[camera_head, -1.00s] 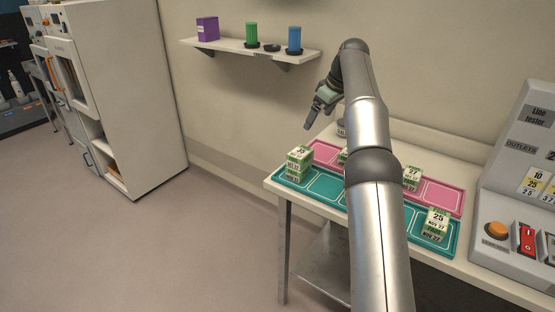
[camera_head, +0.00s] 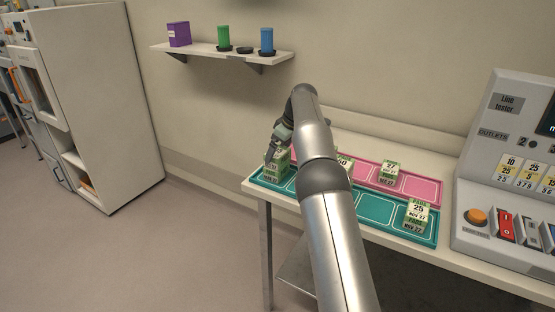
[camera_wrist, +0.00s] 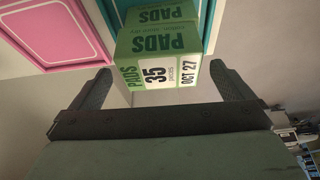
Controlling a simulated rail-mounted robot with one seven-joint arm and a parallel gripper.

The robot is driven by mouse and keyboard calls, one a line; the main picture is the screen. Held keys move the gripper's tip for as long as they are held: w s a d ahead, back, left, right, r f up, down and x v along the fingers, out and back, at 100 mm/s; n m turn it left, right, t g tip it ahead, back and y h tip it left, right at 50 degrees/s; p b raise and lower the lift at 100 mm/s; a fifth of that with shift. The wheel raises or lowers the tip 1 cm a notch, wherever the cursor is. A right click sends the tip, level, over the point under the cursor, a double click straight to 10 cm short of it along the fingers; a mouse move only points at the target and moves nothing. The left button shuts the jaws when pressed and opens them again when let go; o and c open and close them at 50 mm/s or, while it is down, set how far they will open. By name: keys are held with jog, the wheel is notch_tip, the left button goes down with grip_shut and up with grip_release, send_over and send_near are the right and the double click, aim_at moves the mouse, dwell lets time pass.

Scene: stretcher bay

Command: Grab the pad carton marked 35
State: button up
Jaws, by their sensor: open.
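The green and white pad carton marked 35, dated OCT 27, (camera_wrist: 155,72) shows in the wrist view. It sits against another PADS carton (camera_wrist: 158,13), the lower one of a stack. In the head view the stack (camera_head: 277,170) stands at the left end of the teal tray (camera_head: 375,208), partly hidden by my gripper (camera_head: 272,150). In the wrist view my gripper (camera_wrist: 161,68) is open.
Another carton marked 25 (camera_head: 416,213) stands at the teal tray's right end. A pink tray (camera_head: 420,188) behind holds a carton marked 27 (camera_head: 389,171) and one marked 50 (camera_head: 344,164), partly behind my arm. A line tester (camera_head: 500,190) stands right. A wall shelf (camera_head: 215,48) hangs above.

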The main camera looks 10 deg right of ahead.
jog(key=shift+x, duration=1.25)
jog(key=c, duration=1.1)
jog(key=shift+r, duration=0.2)
